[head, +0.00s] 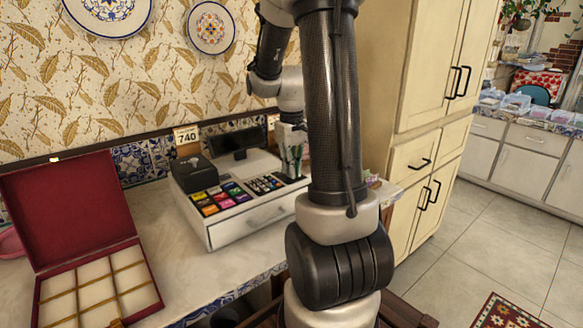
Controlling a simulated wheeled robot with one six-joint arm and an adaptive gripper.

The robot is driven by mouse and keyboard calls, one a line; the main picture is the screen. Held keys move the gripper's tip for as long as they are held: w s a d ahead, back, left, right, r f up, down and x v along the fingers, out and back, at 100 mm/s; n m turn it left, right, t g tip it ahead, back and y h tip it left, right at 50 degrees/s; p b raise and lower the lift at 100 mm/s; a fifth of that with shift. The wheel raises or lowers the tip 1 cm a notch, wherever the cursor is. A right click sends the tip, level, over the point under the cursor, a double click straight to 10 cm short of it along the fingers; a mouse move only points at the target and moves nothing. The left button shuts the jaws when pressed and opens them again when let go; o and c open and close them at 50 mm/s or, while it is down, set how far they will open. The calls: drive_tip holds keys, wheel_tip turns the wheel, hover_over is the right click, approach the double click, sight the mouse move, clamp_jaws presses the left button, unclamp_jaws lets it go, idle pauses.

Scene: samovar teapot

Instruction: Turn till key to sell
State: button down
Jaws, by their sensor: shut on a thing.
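The till (262,221) stands on the counter in the head view, with a white body, a closed drawer front, coloured keys (220,197) at its left and a dark display (236,139) at its back. My gripper (292,172) is at the right end of the till's top panel, pointing down, with its fingers shut. The till key is hidden between or behind the fingers, so its turn position cannot be told. The lower part of my arm covers the area just right of the till.
An open red box (70,210) with a divided pale tray stands at the left of the counter (185,265). A black box (194,174) sits on the till's left end. A "740" sign (186,135) is behind it. Cream cabinets (425,165) rise at the right.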

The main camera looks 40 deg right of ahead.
drive_tip(key=m, duration=0.4)
drive_tip(key=shift+w+a+m, duration=0.1)
drive_tip(key=shift+a+m, duration=0.05)
drive_tip(key=shift+m, duration=0.15)
drive_tip(key=m, duration=0.4)
drive_tip(key=shift+w+a, duration=0.1)
idle(0.5)
drive_tip(key=c, duration=1.6)
unclamp_jaws()
wheel_tip(320, 180, up, 12)
